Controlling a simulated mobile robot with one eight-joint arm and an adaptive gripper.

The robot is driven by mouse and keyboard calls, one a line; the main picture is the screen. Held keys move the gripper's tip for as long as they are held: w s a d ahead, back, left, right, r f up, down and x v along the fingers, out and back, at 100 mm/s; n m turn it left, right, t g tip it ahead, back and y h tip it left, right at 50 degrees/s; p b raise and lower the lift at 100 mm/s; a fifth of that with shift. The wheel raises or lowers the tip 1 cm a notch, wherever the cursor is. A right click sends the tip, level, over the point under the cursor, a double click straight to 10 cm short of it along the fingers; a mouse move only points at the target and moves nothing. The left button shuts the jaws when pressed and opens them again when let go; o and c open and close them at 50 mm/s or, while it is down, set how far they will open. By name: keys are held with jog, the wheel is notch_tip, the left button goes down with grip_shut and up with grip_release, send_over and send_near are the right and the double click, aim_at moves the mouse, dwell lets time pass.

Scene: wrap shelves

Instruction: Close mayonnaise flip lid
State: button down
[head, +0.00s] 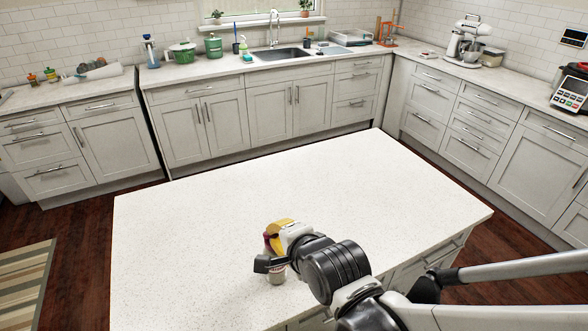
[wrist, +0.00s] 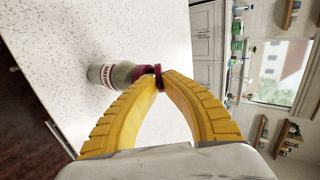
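The mayonnaise bottle (wrist: 115,75) stands on the white island counter. It shows sideways in the wrist view, with a pale body, a red-and-white label and a dark red cap (wrist: 143,72). Its red flip lid (wrist: 159,77) sticks out from the cap, at the tips of my yellow fingers. My gripper (wrist: 160,74) has its fingertips drawn close together at the lid. I cannot tell whether they touch it or grip it. In the head view my gripper (head: 268,239) and wrist hide most of the bottle; only its lower part (head: 277,276) shows.
The island counter (head: 200,215) is otherwise clear around the bottle. Its front edge runs beneath my arm. Wall counters with a sink (head: 280,53), green pots (head: 183,52) and a stand mixer (head: 466,43) lie well beyond, across the floor.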

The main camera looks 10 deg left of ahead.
jog(key=shift+f+t+y+b, duration=0.15)
jog(key=shift+t+y+b, duration=0.2)
jog(key=shift+b, duration=0.2)
jog(key=c, duration=1.5)
grip_release()
jog(key=shift+s+d, duration=0.1)
jog(key=shift+c, duration=0.2)
